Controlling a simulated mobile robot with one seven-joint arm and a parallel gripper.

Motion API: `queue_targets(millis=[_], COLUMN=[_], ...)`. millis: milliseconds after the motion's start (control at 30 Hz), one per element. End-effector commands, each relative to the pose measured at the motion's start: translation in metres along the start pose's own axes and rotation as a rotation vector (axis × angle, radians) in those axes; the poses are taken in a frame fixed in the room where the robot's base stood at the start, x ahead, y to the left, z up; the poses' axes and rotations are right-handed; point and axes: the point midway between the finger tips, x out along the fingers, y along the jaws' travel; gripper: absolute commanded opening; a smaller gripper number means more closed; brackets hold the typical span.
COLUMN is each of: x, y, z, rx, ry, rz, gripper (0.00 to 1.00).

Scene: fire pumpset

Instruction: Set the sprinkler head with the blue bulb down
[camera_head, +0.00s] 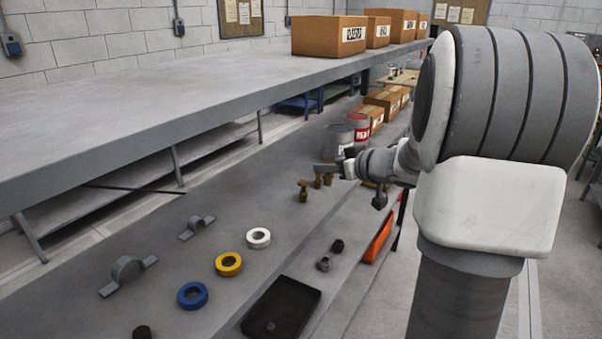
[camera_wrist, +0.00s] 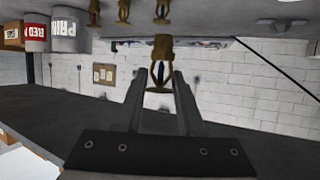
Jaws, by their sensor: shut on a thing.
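My gripper (camera_wrist: 159,77) is shut on a brass sprinkler head (camera_wrist: 160,47). Its bulb between the frame arms looks dark blue in the wrist view, which is upside down. Three other brass sprinkler heads, (camera_wrist: 97,12), (camera_wrist: 123,10) and (camera_wrist: 162,9), stand on the bench along the top of that view; their bulb colours are too small to tell. In the head view my gripper (camera_head: 327,168) is over the far part of the lower bench (camera_head: 215,225), close to small brass sprinkler heads (camera_head: 303,191). I cannot clearly separate the held one there.
Grey and red cans (camera_head: 358,127) stand behind my gripper. White (camera_head: 258,238), yellow (camera_head: 228,264) and blue (camera_head: 192,295) tape rolls and pipe clamps (camera_head: 128,272) lie nearer. A black tray (camera_head: 282,308) is at the front. A raised shelf (camera_head: 190,95) runs along the left.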

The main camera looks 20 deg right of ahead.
Motion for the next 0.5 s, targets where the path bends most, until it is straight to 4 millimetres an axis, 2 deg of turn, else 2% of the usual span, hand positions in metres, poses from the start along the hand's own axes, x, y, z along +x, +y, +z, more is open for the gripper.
queue_targets(millis=[300,500], x=[0.064,0.089], y=[-0.053,-0.074], z=[0.025,0.031], rx=[0.002,0.001], ry=[-0.003,-0.001], rz=[-0.007,-0.005], gripper=[0.00,0.00])
